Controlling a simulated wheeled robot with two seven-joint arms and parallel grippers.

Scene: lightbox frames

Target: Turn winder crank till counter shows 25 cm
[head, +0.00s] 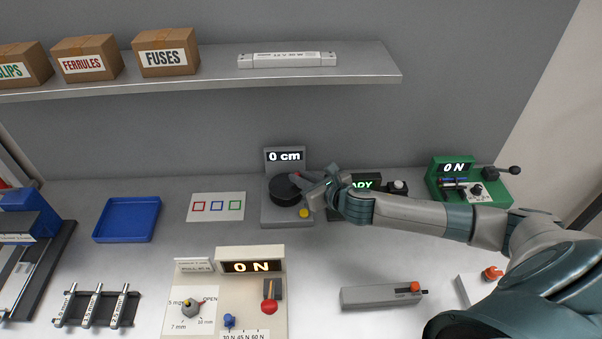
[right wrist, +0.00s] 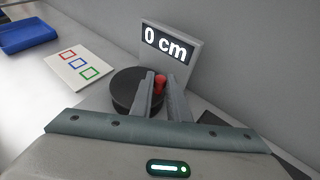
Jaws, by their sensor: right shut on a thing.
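The winder (head: 287,214) is a grey unit at the back middle of the bench, with a black round drum (head: 284,190) and a yellow button (head: 304,213). Its counter (head: 285,156) reads "0 cm", and the counter also shows in the right wrist view (right wrist: 168,47). My right gripper (head: 304,180) reaches in from the right over the drum. In the right wrist view its fingers are shut on the red crank knob (right wrist: 160,82) at the drum's edge. The fingers partly hide the knob. My left gripper is not in view.
A dark unit with a lit display (head: 366,181) stands right of the winder, partly behind my arm. A green unit (head: 455,168) is farther right. A white card (head: 216,207) and blue tray (head: 128,219) lie left. A beige "0 N" unit (head: 250,254) stands in front.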

